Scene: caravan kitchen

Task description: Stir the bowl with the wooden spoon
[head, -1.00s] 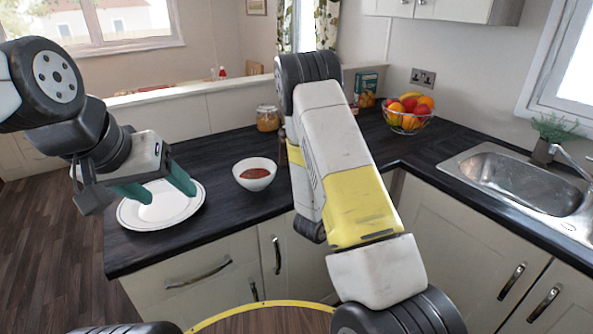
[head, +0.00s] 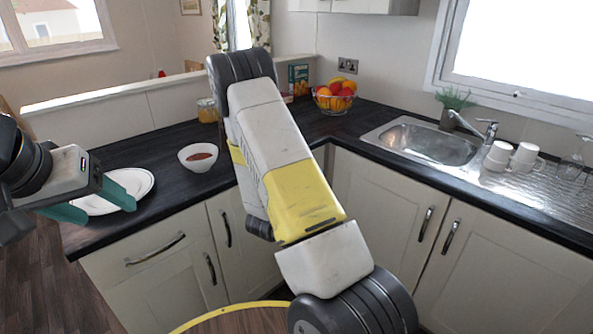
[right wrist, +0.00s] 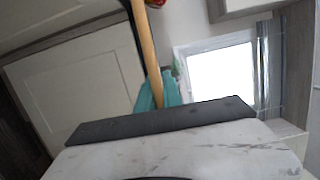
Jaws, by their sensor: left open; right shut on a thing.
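The bowl (head: 197,166) is white with red contents and stands on the dark worktop, left of my right arm in the head view. The wooden spoon (right wrist: 146,48) shows in the right wrist view as a light wooden handle. My right gripper (right wrist: 160,92) is shut on that handle with its teal fingers. In the head view my right arm hides the right gripper and the spoon, so the spoon's relation to the bowl cannot be told. My left gripper (head: 108,212) is open and empty, in front of the white plate and left of the bowl.
The white plate (head: 145,182) lies near the worktop's left end. A jar (head: 207,111) and a wire fruit bowl (head: 333,105) stand at the back. A sink (head: 430,143) and white mugs (head: 498,155) are at right. Cabinet fronts (head: 385,215) lie below the worktop edge.

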